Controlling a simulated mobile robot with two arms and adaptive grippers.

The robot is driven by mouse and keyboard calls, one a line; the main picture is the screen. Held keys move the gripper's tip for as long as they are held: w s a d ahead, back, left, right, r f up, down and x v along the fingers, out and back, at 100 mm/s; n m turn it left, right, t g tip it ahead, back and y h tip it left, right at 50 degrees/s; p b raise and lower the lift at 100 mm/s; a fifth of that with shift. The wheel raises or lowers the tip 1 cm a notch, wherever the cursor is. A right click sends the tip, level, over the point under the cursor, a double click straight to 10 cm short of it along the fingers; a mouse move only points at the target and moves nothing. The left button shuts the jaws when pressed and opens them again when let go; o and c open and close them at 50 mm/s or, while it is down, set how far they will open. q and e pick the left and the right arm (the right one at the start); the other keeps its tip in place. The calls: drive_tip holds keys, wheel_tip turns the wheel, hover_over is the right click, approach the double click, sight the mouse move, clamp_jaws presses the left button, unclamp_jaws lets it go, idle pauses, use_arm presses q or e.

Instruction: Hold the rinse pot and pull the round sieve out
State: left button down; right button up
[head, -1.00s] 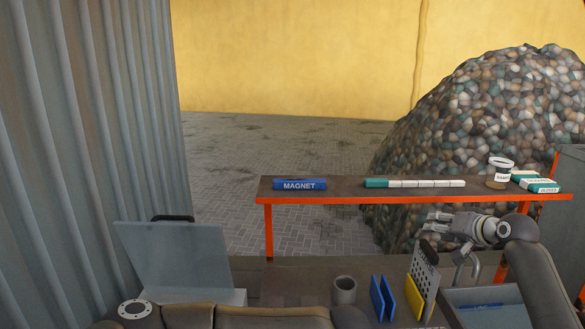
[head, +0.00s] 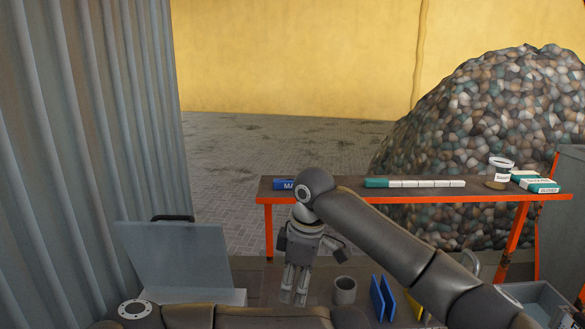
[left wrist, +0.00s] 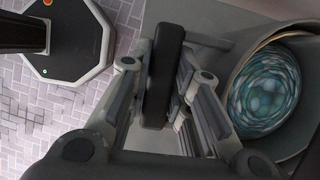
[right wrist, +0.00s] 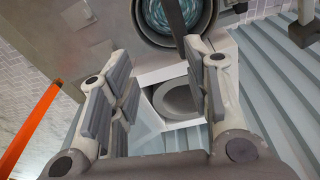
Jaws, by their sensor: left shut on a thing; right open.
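A grey round pot, seemingly the rinse pot (left wrist: 237,72), shows at the right of the left wrist view, with a teal, mottled surface inside (left wrist: 265,90). It also shows at the top of the right wrist view (right wrist: 140,12). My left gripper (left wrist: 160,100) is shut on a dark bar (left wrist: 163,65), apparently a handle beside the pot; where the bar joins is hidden. My right gripper (head: 294,296) points down, open and empty. In the right wrist view its fingers (right wrist: 158,85) stand apart below the pot. I cannot make out the sieve's outline clearly.
A white box with a round grey opening (right wrist: 180,100) lies beyond my right fingers. A grey cup (head: 344,291) and blue plates (head: 383,298) stand right of that gripper. An orange-edged shelf (head: 410,198) runs behind. A raised grey lid (head: 175,257) stands left.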

drive_tip(key=f, duration=0.4)
drive_tip(key=s+f+n+h, duration=0.1)
drive_tip(key=f, duration=0.3)
drive_tip(key=s+f+n, duration=0.1)
drive_tip(key=f, duration=0.3)
drive_tip(key=shift+s+a+g+h, duration=0.2)
drive_tip(key=shift+a+g+h, duration=0.1)
clamp_jaws()
idle(0.7)
